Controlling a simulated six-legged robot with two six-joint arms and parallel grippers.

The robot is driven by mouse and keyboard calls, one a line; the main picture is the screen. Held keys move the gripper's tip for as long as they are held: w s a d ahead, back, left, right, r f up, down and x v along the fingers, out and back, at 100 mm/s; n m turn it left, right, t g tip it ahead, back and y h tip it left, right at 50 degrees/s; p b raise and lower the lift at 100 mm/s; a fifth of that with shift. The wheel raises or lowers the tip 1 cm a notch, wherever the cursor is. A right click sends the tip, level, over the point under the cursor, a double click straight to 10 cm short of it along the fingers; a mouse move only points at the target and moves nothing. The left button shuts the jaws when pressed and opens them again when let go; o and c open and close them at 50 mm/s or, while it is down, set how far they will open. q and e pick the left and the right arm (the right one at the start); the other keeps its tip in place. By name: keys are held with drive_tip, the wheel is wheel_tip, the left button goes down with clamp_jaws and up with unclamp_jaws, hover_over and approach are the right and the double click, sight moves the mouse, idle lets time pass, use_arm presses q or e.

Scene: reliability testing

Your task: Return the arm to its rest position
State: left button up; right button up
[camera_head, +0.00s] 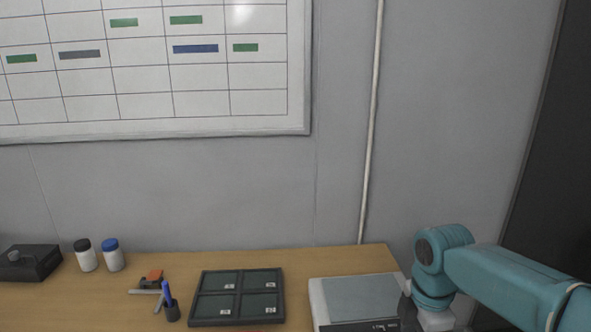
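My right arm (505,284), teal, reaches in from the right edge. Its bent joint (441,262) is over the right end of the table. Below that joint a pale grey end part (435,318) runs down to the bottom edge of the picture, beside the scale. The fingers of my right gripper cannot be made out, so I cannot tell if it is open, shut or holding something. My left arm and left gripper are out of view.
A whiteboard (150,128) hangs behind.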

drive_tip(key=s+a+f+m+y, duration=0.1)
drive_tip(key=s+a+f+m, duration=0.15)
drive_tip(key=f, duration=0.45)
drive_tip(key=s+a+f+m+y, duration=0.1)
drive_tip(key=a+f+m, duration=0.15)
drive_tip(key=f, duration=0.55)
drive_tip(key=s+a+f+m+y, duration=0.1)
drive_tip(key=a+f+m, duration=0.15)
drive_tip(key=f, duration=0.45)
drive_tip(key=s+a+f+m+y, duration=0.1)
drive_tip(key=s+a+f+m, duration=0.1)
drive_tip(key=s+f+m, duration=1)
drive_tip(key=s+m, duration=0.1)
drive_tip(key=s, duration=0.3)
drive_tip(key=shift+a+f+m, duration=0.25)
drive_tip(key=shift+m, duration=0.1)
drive_tip(key=c, duration=0.4)
drive_tip(key=shift+o, duration=0.2)
drive_tip(key=shift+a, duration=0.1)
